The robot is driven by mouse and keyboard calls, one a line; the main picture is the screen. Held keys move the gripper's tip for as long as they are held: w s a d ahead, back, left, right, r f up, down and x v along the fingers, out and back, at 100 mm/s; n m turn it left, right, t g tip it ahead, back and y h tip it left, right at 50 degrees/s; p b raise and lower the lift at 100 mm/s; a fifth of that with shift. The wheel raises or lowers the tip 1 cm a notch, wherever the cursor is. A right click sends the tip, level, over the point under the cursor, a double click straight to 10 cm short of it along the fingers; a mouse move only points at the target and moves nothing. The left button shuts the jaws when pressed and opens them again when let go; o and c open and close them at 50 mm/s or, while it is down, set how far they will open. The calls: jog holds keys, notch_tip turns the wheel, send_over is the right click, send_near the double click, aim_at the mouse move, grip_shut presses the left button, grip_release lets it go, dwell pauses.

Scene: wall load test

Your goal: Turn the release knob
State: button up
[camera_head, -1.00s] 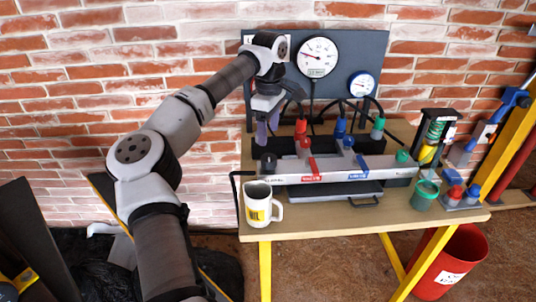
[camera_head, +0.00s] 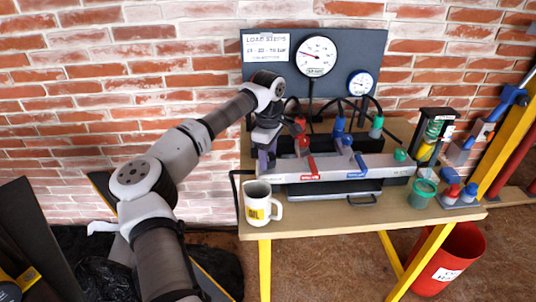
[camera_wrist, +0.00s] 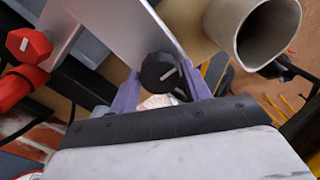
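The black knob (camera_wrist: 160,72) with a pale line on its face sits at the end of the grey manifold (camera_head: 330,168). I take it as the release knob. In the wrist view my gripper (camera_wrist: 161,88) has its two purple fingers on either side of the knob, with a gap visible between finger and knob. The gripper is open. In the head view my gripper (camera_head: 265,166) is low at the manifold's left end and hides the knob.
A white mug (camera_head: 257,205) stands close in front of the gripper. Red (camera_head: 304,132) and blue (camera_head: 339,128) fittings rise behind the manifold. Gauges (camera_head: 316,56) hang on the dark panel. A green cup (camera_head: 422,195) is at the right.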

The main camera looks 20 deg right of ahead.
jog(key=c, duration=0.6)
jog(key=shift+n, duration=0.4)
jog(key=n, duration=0.2)
jog(key=shift+n, duration=0.4)
jog(key=n, duration=0.3)
jog(key=shift+n, duration=0.4)
jog(key=n, duration=1)
jog(key=shift+b, duration=0.35)
jog(key=shift+n, duration=0.4)
